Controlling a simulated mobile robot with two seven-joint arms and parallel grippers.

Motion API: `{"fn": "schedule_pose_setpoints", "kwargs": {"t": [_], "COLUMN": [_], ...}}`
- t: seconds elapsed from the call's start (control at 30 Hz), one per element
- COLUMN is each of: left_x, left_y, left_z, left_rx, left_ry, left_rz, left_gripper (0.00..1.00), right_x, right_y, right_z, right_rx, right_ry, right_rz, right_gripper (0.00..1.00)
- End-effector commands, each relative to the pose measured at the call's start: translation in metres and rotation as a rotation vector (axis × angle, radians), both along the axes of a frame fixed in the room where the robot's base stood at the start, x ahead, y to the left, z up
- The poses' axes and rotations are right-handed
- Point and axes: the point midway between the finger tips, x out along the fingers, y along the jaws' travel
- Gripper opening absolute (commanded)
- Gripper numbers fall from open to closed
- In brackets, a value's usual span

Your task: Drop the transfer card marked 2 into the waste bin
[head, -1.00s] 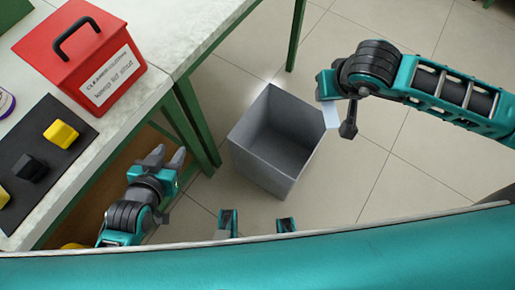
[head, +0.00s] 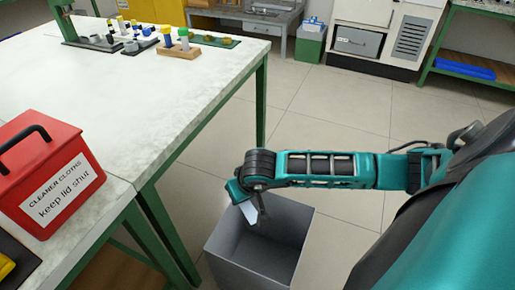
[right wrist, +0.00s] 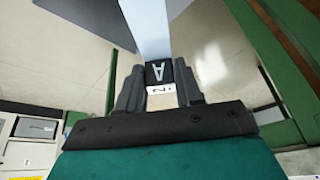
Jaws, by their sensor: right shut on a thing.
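My right gripper (head: 243,200) is shut on a pale card (head: 249,212), which hangs down from the jaws. In the head view the card overlaps the back of the grey waste bin's (head: 225,244) opening; its exact height above the rim is unclear. In the right wrist view the card (right wrist: 147,30) extends out from between the fingers of the right gripper (right wrist: 158,85). A black patch with a letter A and a white strip show between the fingers; the strip's mark is partly covered, so I cannot read it surely. My left gripper is out of view.
A bench (head: 150,85) with green legs stands left of the bin. A red cleaner cloths box (head: 45,180) sits near its edge. Racks with coloured pieces (head: 180,50) stand on the far end. Open tiled floor (head: 330,115) lies behind the bin.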

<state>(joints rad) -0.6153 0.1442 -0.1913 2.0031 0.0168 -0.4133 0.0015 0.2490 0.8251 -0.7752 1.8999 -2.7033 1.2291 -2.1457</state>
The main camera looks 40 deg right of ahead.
Motion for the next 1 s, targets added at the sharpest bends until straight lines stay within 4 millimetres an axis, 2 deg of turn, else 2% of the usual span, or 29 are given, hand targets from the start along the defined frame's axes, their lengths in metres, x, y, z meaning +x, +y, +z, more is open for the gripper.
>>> {"fn": "schedule_pose_setpoints", "kwargs": {"t": [0.03, 0.1, 0.2, 0.3, 0.53, 1.0], "left_x": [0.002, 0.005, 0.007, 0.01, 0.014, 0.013], "left_y": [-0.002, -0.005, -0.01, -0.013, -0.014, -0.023], "left_z": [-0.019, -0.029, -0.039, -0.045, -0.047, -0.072], "left_rx": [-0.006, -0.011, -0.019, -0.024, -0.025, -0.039], "left_ry": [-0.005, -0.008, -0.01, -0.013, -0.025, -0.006], "left_rz": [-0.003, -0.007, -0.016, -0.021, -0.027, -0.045], "left_gripper": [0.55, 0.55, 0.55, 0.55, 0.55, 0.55], "right_x": [-0.001, -0.001, -0.002, -0.004, -0.007, -0.007], "right_y": [-0.012, -0.028, -0.048, -0.064, -0.081, -0.081], "right_z": [-0.034, -0.058, -0.087, -0.107, -0.128, -0.177], "right_rx": [-0.002, -0.004, -0.011, -0.017, -0.023, -0.023], "right_ry": [0.006, 0.006, 0.008, 0.008, 0.009, 0.008], "right_rz": [-0.027, -0.055, -0.091, -0.118, -0.144, -0.145], "right_gripper": [0.16, 0.16, 0.16, 0.16, 0.16, 0.16]}}
